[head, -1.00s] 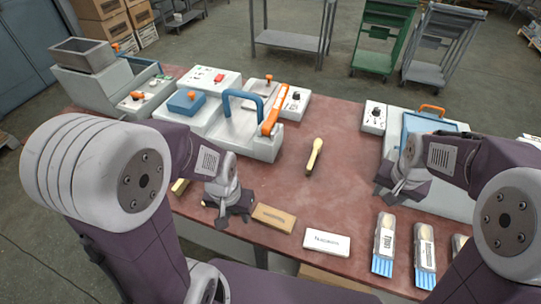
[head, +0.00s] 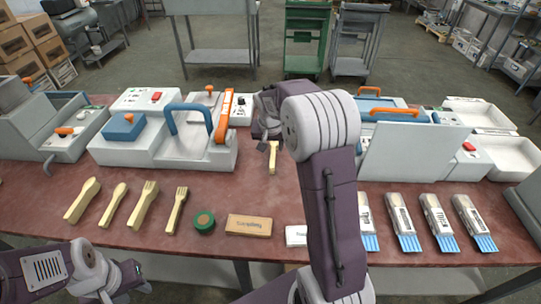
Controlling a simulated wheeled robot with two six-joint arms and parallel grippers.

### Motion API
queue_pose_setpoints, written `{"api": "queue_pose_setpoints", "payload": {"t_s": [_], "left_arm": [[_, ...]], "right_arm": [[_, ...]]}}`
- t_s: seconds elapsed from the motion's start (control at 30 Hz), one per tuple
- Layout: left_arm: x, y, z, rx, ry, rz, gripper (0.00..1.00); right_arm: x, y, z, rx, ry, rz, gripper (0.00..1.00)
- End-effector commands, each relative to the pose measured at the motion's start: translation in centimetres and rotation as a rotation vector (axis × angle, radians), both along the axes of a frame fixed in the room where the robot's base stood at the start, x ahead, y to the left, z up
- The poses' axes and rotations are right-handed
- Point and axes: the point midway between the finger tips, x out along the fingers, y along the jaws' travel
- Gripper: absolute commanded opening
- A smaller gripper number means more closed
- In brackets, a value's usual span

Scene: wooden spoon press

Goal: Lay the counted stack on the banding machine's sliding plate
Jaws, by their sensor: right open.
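A light wooden spoon-shaped piece or stack (head: 272,161) lies on the red table in the middle; its far end is hidden by my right gripper, and I cannot tell how many pieces it has. My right gripper (head: 264,146) is open at its far end, reaching in from the far side of my arm; contact is unclear. My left gripper (head: 132,280) hangs low at the front left, away from the piece; its fingers are too dark to read. A machine with a blue handle and orange lever (head: 190,150) stands left of the piece. I cannot tell which part is a sliding plate.
Wooden spoons and forks (head: 143,206) lie front left, near a green-brown disc (head: 204,222) and a cardboard box (head: 249,225). Bundles with blue ends (head: 438,223) lie front right. A grey machine with a raised panel (head: 413,152) stands behind them. My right arm crosses the middle.

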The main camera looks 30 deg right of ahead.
Motion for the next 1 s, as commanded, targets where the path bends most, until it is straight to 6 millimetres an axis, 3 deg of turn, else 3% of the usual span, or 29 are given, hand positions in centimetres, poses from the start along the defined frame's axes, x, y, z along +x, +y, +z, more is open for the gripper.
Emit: {"api": "queue_pose_setpoints", "payload": {"t_s": [0.03, 0.23, 0.5, 0.77, 0.9, 1.0], "left_arm": [[0.0, 0.0, -0.3, 0.0, 0.0, 0.0, 0.39], [0.0, 0.0, -0.4, 0.0, 0.0, 0.0, 0.39], [0.0, 0.0, -0.8, 0.0, 0.0, 0.0, 0.39], [0.0, 0.0, -0.8, 0.0, 0.0, 0.0, 0.39], [0.0, 0.0, -0.8, 0.0, 0.0, 0.0, 0.39], [0.0, 0.0, -0.8, 0.0, 0.0, 0.0, 0.39]], "right_arm": [[0.2, -0.2, -1.0, 0.001, 0.004, -0.001, 0.41], [0.8, -0.6, -2.3, 0.001, 0.001, 0.0, 0.41], [2.6, -1.8, -6.1, 0.001, 0.0, 0.0, 0.41], [2.7, -1.9, -6.3, 0.002, -0.001, 0.001, 0.41], [2.7, -1.9, -6.3, 0.002, -0.001, 0.001, 0.02], [2.7, -1.9, -6.3, 0.002, -0.001, 0.001, 0.0]]}}
